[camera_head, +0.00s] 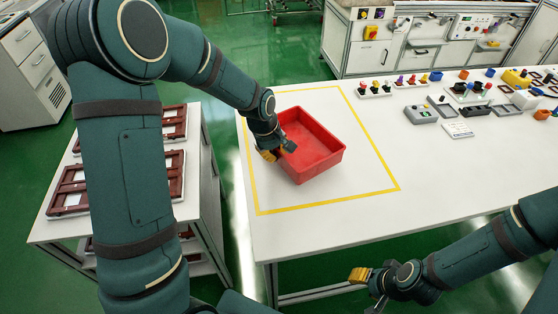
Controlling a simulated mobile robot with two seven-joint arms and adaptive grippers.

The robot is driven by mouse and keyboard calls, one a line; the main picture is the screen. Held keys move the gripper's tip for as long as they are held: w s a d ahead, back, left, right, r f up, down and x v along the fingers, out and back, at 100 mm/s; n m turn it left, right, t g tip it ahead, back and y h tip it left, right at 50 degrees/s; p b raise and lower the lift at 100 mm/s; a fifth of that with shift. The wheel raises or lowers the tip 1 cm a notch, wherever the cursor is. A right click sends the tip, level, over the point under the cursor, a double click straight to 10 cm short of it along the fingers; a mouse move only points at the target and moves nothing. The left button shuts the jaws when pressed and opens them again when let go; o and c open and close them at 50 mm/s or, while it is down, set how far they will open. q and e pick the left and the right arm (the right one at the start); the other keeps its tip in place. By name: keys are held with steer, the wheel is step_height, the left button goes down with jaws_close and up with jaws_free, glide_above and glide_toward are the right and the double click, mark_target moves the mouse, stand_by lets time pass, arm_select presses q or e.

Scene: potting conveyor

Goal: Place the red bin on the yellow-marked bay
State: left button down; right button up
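The red bin (318,163) is an open, empty-looking tray. It stands upright on the white table, inside the yellow outline of the marked bay (330,202). Bare white surface shows between the bin and the front and right lines. My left gripper (277,151) is at the bin's left rim, one finger on the outer side and one over the inside. Whether it is closed on the rim is unclear. My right gripper (362,278) hangs in front of the table's near edge, away from the bin. Its finger opening does not show clearly.
Small controls and coloured parts (470,92) lie at the table's back and right. A cart with brown frames (70,190) stands at the left, partly hidden by my arm. The table's front right (460,170) is clear.

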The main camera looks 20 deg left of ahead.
mark_target(278, 170)
arm_select(q)
step_height(278, 170, down, 4)
steer(key=shift+r+b, duration=0.2)
steer(key=shift+b, duration=0.15)
steer(key=shift+f, duration=0.4)
steer(key=shift+r, duration=0.1)
steer(key=c, duration=1.1)
jaws_free()
steer(key=shift+f, duration=0.2)
steer(key=shift+c, duration=0.2)
